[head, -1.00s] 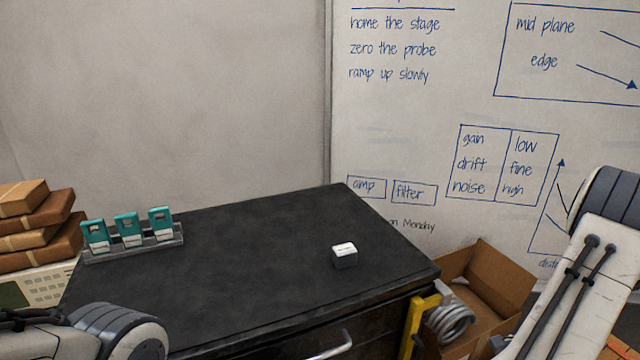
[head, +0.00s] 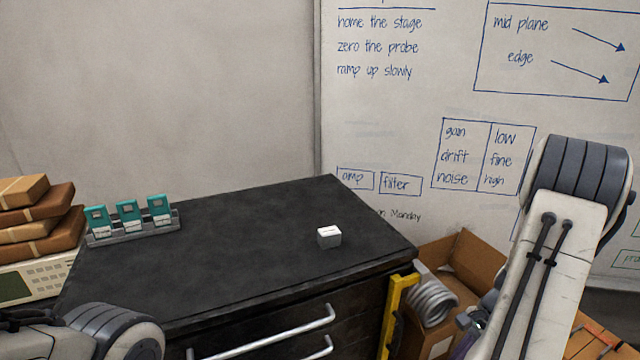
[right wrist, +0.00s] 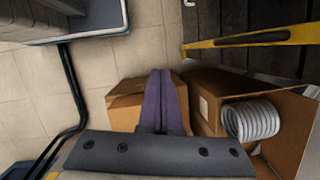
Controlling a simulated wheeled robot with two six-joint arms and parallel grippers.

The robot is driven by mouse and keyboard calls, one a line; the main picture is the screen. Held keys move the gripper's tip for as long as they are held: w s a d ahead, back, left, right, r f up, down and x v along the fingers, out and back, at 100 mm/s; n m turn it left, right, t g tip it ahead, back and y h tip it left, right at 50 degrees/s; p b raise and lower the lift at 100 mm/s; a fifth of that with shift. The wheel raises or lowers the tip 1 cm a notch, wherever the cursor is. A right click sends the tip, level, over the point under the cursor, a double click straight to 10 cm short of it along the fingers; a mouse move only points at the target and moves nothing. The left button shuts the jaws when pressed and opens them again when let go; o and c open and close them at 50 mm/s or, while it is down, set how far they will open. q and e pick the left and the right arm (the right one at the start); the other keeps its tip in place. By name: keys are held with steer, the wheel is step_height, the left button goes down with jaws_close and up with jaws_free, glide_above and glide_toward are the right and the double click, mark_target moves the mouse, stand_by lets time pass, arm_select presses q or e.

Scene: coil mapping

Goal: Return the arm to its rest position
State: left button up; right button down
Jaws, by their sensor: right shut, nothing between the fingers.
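My right arm (head: 545,260) is raised at the right of the head view, its forearm angled down beside the bench. My right gripper (right wrist: 160,80) shows in the right wrist view as two purple fingers pressed together with nothing between them. It points down over the floor near cardboard boxes; I cannot tell whether it touches them. In the head view only a small purple part shows beside the forearm. Part of my left arm (head: 115,330) shows at the lower left; its gripper is out of view.
The black bench (head: 230,270) holds a small white block (head: 328,237) and a rack (head: 133,235) with teal-topped pieces. A yellow level (head: 398,310) stands at its right side. An open cardboard box (head: 462,262) and a grey coil (head: 432,302) sit close to my right arm.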

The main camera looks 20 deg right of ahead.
steer(key=w+a+r+n, duration=0.3)
steer(key=a+r+n, duration=0.1)
steer(key=a, duration=0.4)
steer(key=w+a+r+n+g+h, duration=0.1)
steer(key=w+a+r+n, duration=0.2)
steer(key=a+n, duration=0.3)
steer(key=w+a+r+n, duration=0.3)
steer(key=a+r, duration=0.1)
steer(key=a, duration=0.5)
steer(key=s+a+r+n, duration=0.3)
steer(key=s+a+n, duration=0.4)
steer(key=a, duration=0.1)
steer(key=s+a+r+n+h, duration=0.1)
steer(key=s+a+r+n, duration=0.2)
steer(key=s+a+n, duration=0.4)
steer(key=shift+s+a+r, duration=0.15)
steer(key=shift+a, duration=0.8)
